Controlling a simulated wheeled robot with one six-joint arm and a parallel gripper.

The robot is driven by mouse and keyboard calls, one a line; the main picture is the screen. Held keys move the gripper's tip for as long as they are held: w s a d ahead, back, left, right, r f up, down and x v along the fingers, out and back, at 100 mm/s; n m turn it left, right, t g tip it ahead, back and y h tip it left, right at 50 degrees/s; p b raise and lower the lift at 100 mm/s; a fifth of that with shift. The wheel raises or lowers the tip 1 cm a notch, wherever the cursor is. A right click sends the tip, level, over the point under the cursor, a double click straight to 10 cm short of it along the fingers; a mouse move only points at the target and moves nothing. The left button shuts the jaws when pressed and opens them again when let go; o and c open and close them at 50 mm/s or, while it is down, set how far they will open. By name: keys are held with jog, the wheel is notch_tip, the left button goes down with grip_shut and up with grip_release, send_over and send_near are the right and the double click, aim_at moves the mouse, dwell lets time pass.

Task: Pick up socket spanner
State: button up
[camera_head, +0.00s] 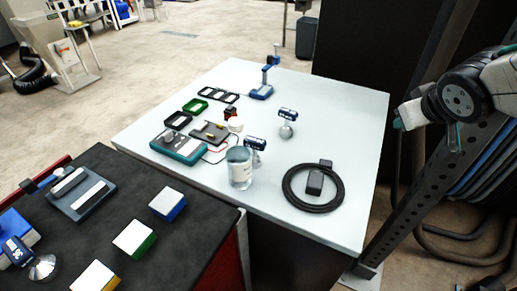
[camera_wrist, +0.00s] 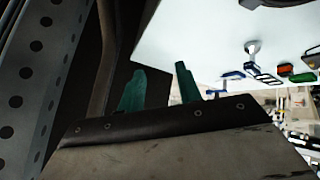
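I cannot make out for sure which thing is the socket spanner. One small tool with a blue-and-white head and a round silver end (camera_head: 287,121) stands on the white table (camera_head: 345,125); what looks like it shows in the wrist view (camera_wrist: 252,48). A similar one (camera_head: 256,146) is partly hidden behind a clear jar, and a third (camera_head: 30,260) lies on the dark bench. My gripper (camera_head: 428,133) hangs right of the white table, apart from everything on it. In the wrist view its two green fingers (camera_wrist: 160,78) are spread with nothing between them.
A clear jar (camera_head: 240,172), a coiled black cable (camera_head: 312,208), a teal device (camera_head: 178,148) and a blue stand (camera_head: 262,92) are on the table. A perforated metal post (camera_head: 440,185) stands close by my gripper. The table's right side is clear.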

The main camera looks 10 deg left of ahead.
jog(key=w+a+f+n+t+y, duration=0.1)
jog(key=w+a+f+n+y, duration=0.15)
jog(key=a, duration=0.25)
jog(key=w+a+f+n+y, duration=0.1)
jog(key=w+a+n+y, duration=0.15)
jog(key=a, duration=0.25)
jog(key=n+g+y, duration=0.5)
jog(key=g+y, duration=0.1)
jog(key=y, duration=0.3)
send_near(261, 143)
jog(key=a, duration=0.2)
jog(key=shift+n, duration=0.3)
jog(key=x, duration=0.6)
jog(key=shift+w+f, duration=0.3)
jog(key=shift+f, duration=0.05)
jog(key=shift+w+f+x, duration=0.1)
jog(key=shift+x, duration=1.4)
jog(key=shift+w+f+x, duration=0.1)
jog(key=shift+x, duration=1.4)
jog(key=shift+d, duration=0.2)
grip_shut()
